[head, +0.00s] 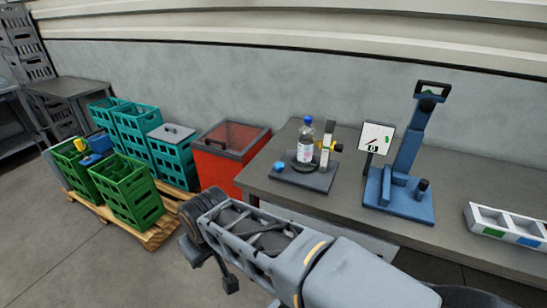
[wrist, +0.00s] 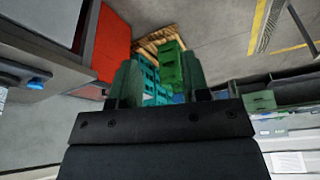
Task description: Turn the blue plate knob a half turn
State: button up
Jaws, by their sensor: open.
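The blue knob (head: 279,167) sits at the left front of a dark grey plate (head: 305,179) on the workbench.
A blue press stand (head: 402,190) with a small sign (head: 376,138) stands right of the plate on the bench (head: 455,232). A white compartment tray (head: 482,229) lies further right. A red bin (head: 222,170), teal crates (head: 133,125) and green crates (head: 130,205) stand left.

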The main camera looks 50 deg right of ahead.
aim_at(279, 166)
jog(key=z, duration=0.65)
jog(key=i, duration=0.8)
jog(key=z, duration=0.75)
